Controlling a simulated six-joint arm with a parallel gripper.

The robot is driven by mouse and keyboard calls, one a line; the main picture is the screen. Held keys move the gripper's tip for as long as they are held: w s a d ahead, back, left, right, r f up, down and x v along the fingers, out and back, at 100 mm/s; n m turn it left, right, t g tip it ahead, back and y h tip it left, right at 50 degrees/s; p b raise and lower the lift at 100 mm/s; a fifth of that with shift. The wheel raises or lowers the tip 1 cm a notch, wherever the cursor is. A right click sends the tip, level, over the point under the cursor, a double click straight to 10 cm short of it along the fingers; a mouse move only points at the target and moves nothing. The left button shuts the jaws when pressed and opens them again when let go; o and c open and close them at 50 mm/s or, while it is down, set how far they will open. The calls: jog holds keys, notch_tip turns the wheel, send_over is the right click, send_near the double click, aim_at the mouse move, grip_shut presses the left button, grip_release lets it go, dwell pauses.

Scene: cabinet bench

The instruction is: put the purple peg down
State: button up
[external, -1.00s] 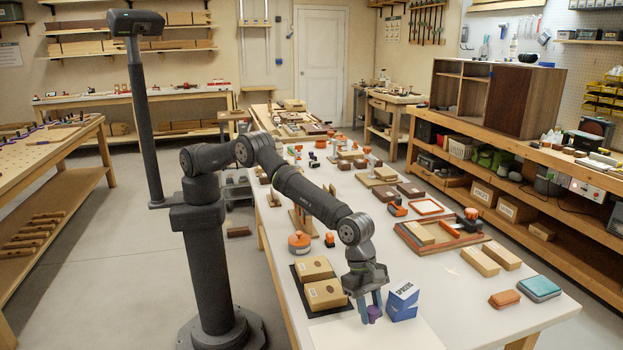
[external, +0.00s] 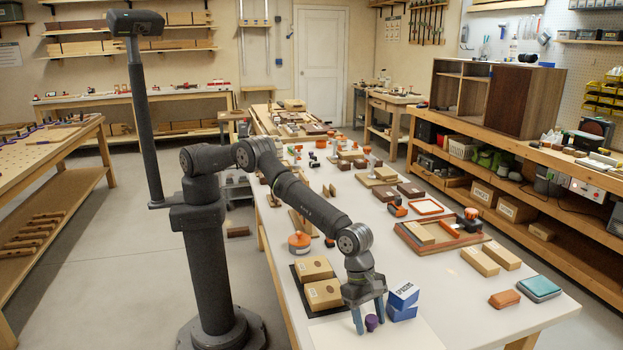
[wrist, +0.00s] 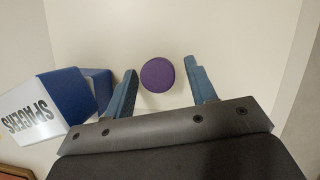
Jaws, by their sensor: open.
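The purple peg (external: 372,322) stands on the pale sheet at the near end of the white table. In the wrist view its round top (wrist: 157,75) shows between my two fingertips, with a gap on each side. My gripper (external: 369,322) is open and points down around the peg, one blue finger on each side of it. The peg's lower part is hidden in the wrist view, which looks down on its top.
A blue and white box marked SPACERS (external: 403,302) stands close to the right of my gripper; it also shows beside the left finger in the wrist view (wrist: 75,97). Two cardboard boxes (external: 320,281) lie on a dark mat to the left. The pale sheet (external: 420,335) is clear at the front right.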

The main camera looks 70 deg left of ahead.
jog(key=v, duration=1.2)
jog(key=x, duration=1.2)
jog(key=shift+f, duration=0.1)
jog(key=shift+r, duration=0.2)
